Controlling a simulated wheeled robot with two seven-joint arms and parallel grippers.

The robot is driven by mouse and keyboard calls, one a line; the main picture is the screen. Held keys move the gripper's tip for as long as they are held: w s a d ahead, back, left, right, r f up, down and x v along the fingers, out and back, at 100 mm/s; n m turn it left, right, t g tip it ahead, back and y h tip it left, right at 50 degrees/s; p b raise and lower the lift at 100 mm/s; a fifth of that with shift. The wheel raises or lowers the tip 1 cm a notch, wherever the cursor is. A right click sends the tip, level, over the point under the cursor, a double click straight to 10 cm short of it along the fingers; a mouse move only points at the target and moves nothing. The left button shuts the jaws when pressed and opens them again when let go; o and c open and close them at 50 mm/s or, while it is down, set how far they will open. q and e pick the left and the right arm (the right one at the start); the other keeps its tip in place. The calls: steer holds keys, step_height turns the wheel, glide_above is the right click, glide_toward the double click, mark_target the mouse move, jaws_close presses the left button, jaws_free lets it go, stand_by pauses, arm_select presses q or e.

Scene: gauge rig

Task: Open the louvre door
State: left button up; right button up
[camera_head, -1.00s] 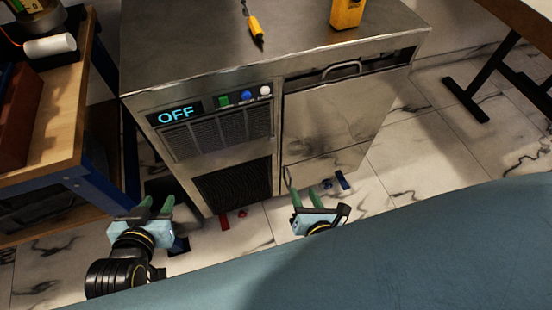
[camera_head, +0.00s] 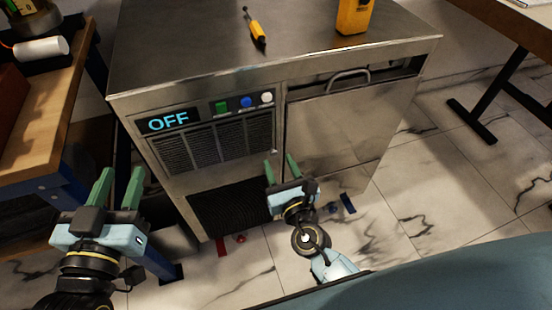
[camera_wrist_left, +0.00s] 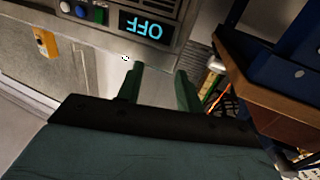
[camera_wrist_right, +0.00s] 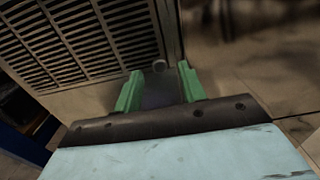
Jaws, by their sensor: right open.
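The louvre door (camera_head: 215,146) is a slatted metal panel on the cabinet front, below the blue OFF display (camera_head: 168,121); it looks shut. Its slats also show at upper left in the right wrist view (camera_wrist_right: 75,40). My right gripper (camera_head: 280,168) is open just below and right of the louvre door. My left gripper (camera_head: 119,185) is open and empty, left of the cabinet; its fingers also show in the left wrist view (camera_wrist_left: 159,75).
A plain steel door (camera_head: 335,130) with a bar handle (camera_head: 348,78) is right of the louvre door. Green, blue and white buttons (camera_head: 246,101) sit above. A yellow screwdriver (camera_head: 257,30) and yellow device (camera_head: 354,15) lie on top. A workbench (camera_head: 48,125) stands left.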

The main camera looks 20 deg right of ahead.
mark_target(275, 155)
arm_select(q)
steer(key=shift+d+r+t, duration=0.2)
steer(key=shift+r+t, duration=0.5)
steer(key=shift+r, duration=0.4)
arm_select(e)
steer(key=shift+w, duration=1.55)
steer(key=shift+c, duration=0.2)
jaws_close()
